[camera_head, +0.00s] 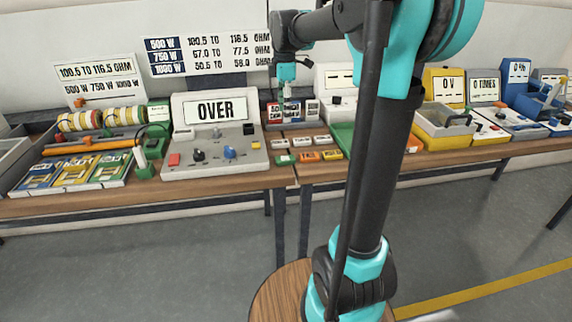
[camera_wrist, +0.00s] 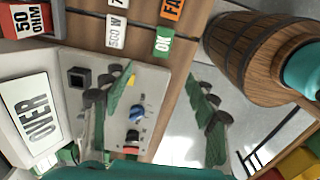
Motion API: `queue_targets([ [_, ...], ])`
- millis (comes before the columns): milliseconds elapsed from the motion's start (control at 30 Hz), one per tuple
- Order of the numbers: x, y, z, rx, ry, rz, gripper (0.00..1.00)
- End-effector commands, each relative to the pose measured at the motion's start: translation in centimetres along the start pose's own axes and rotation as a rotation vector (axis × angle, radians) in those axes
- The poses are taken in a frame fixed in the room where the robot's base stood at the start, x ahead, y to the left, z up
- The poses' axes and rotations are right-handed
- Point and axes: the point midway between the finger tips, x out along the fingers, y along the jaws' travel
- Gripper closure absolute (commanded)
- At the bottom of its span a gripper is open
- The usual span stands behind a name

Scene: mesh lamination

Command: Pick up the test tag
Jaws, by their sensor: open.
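Several small tags lie on the table, and I cannot tell which one is the test tag. In the head view a green tag (camera_head: 285,159), an orange tag (camera_head: 308,156) and a yellow tag (camera_head: 331,154) lie in a front row, with white tags (camera_head: 300,142) behind. In the wrist view the green tag reads OK (camera_wrist: 162,42), the orange tag (camera_wrist: 171,9) is cut off, and a white tag reads 500 W (camera_wrist: 115,31). My gripper (camera_wrist: 163,88) is open and empty, above the OVER tester (camera_wrist: 155,80) and the table edge. It also shows in the head view (camera_head: 283,97).
The tester's OVER display (camera_head: 214,110) stands left of the tags. A red and white rack (camera_head: 292,111) stands behind them. A green tray (camera_head: 343,137) is at their right. A wooden barrel (camera_wrist: 255,55) shows in the wrist view. Mesh card trays (camera_head: 75,172) are at far left.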

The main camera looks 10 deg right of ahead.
Motion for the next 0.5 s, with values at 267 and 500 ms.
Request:
queue_targets([
  [267,4.3,0.0,0.0,-0.011,0.000,-0.003,0.41],
  [500,9.0,0.0,0.0,-0.009,0.000,-0.002,0.41],
])
